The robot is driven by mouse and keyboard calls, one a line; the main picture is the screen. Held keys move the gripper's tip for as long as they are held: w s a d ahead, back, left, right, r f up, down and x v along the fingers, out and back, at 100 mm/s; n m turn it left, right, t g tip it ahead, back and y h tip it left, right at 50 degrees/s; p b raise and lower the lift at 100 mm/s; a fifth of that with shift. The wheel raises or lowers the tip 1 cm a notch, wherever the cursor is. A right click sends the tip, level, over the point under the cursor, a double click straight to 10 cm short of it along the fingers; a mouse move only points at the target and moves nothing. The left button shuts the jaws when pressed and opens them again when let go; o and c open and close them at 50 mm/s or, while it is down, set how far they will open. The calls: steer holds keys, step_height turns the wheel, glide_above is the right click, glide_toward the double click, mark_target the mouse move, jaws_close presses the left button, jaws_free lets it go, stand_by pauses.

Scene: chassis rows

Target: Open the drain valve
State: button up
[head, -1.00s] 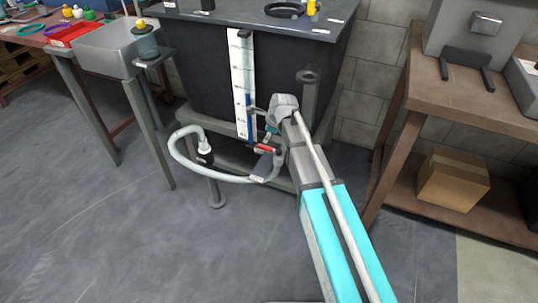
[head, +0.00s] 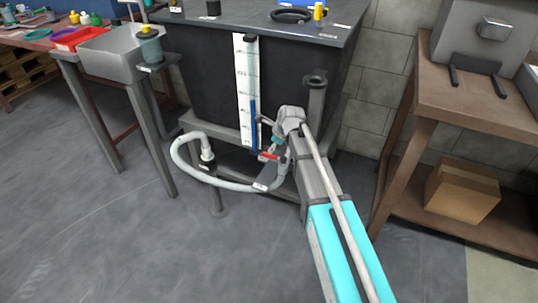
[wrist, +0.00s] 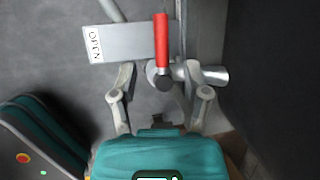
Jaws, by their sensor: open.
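The drain valve's red handle (wrist: 161,42) points up in the wrist view from its dark pivot (wrist: 163,77). A grey plate (wrist: 135,44) lies behind it, with an OPEN label (wrist: 94,44) at its left end. My gripper (wrist: 159,88) is open, its fingers on either side of the pivot area, with the red part beyond the tips. I cannot tell whether a finger touches the valve. In the head view the red handle (head: 268,156) shows low at the tank's front, beside my gripper (head: 277,146), which is partly hidden by my wrist.
The dark tank (head: 205,75) with a white level gauge (head: 247,85) stands behind the valve. A pale hose (head: 205,180) loops left of the valve. A brown bench (head: 480,100) with a cardboard box (head: 462,190) stands right. The floor in front is clear.

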mark_target(268, 154)
steer(key=shift+b+x, duration=3)
steer(key=shift+x, duration=0.5)
